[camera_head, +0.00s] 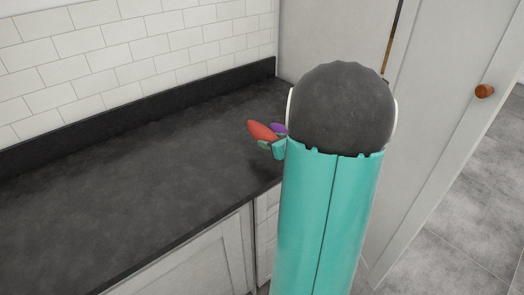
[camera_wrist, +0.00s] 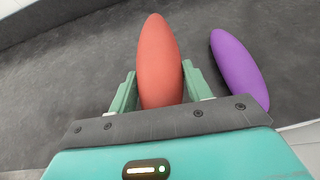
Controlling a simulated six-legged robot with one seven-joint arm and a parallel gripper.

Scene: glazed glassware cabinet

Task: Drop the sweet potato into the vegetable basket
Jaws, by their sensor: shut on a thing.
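An orange-red, long, tapered vegetable, which looks like the sweet potato (camera_wrist: 158,58), is between the two green fingers of my gripper (camera_wrist: 160,85). The gripper is shut on it, and its tapered end sticks out past the fingertips. In the head view the sweet potato (camera_head: 261,130) shows just left of my arm, over the dark counter, with part of my gripper (camera_head: 267,146) below it. I cannot tell whether it touches the counter. No vegetable basket is in view; my arm hides part of the scene.
A purple, long vegetable (camera_wrist: 237,65) is right of my gripper, apart from the sweet potato; it also shows in the head view (camera_head: 279,128). The dark counter (camera_head: 130,180) is clear on the left. A tiled wall (camera_head: 110,50) stands behind, and a white door (camera_head: 455,110) is at right.

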